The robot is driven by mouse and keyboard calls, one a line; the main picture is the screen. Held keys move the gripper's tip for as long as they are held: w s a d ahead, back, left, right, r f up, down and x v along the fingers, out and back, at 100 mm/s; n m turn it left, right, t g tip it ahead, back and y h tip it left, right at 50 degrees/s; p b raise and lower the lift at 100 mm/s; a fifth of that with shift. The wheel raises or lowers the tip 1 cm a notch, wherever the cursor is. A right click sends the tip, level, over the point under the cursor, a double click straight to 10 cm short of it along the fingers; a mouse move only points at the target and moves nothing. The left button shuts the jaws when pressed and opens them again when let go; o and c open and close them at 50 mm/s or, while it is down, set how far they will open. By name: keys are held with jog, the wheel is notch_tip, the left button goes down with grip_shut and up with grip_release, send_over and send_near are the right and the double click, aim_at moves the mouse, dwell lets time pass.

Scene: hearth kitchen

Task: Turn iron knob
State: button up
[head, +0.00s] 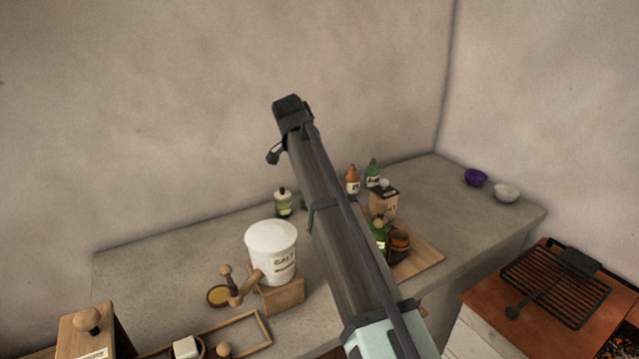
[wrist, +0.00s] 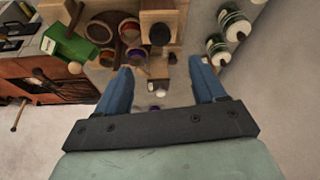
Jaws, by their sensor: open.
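I cannot pick out the iron knob with certainty in either view. The hearth top (head: 478,298), a red-brown slab with a dark iron grill (head: 555,285) on it, is at the lower right of the head view. A dark long-handled tool with a rounded end (head: 513,312) lies across the grill. The red-brown hearth also shows at the left of the wrist view (wrist: 40,82). My gripper (wrist: 160,66) is open in the wrist view, its two blue fingers apart with nothing held between them. It is away from the hearth, over the counter side.
The grey counter (head: 165,257) holds a white salt tub (head: 271,250), bottles (head: 353,180), a carton (head: 383,203), a wooden board (head: 425,252) and two bowls (head: 476,178). A wooden mill (head: 88,335) stands at the lower left. Counter space near the bowls is clear.

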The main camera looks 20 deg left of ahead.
jog(key=shift+v, duration=0.9)
